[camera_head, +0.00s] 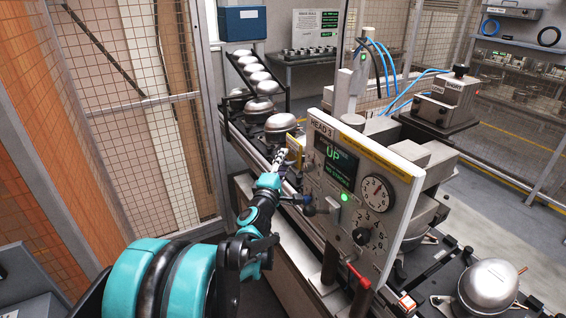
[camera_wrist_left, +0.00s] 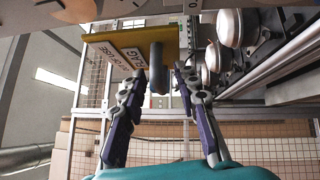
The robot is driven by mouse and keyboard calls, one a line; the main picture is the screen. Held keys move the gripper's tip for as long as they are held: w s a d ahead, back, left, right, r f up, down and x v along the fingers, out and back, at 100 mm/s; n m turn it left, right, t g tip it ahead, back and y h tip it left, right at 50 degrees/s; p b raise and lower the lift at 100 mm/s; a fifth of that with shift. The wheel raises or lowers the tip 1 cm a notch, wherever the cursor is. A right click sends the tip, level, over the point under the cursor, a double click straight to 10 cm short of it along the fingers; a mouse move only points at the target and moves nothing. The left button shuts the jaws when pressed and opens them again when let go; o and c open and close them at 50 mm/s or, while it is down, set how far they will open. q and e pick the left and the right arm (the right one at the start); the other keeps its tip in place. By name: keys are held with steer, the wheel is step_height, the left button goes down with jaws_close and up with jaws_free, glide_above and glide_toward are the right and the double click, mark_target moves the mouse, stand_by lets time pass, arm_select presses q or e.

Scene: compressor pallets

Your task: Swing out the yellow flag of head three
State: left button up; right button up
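The head three panel (camera_head: 360,190) stands in the middle of the head view, with a screen reading UP and a green light. The yellow flag (camera_head: 294,146) sits at its left edge, partly hidden by my left gripper (camera_head: 279,160). In the left wrist view the yellow flag (camera_wrist_left: 122,48) shows a white lettered plate, and a dark round peg (camera_wrist_left: 157,68) is beside that plate. My left gripper (camera_wrist_left: 156,80) is open, with one fingertip on each side of the peg's end. I cannot tell whether either finger touches it. My right gripper is not in view.
Silver compressor domes (camera_head: 256,88) stand on the line behind the flag; another dome (camera_head: 488,285) is at the front right. A red-handled lever (camera_head: 358,275) and a dark knob (camera_head: 309,207) stick out near the panel. A mesh fence (camera_head: 130,100) runs along the left.

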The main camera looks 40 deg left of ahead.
arm_select(q)
steer(key=v, duration=1.2)
steer(key=shift+s, duration=0.1)
stand_by(0.4)
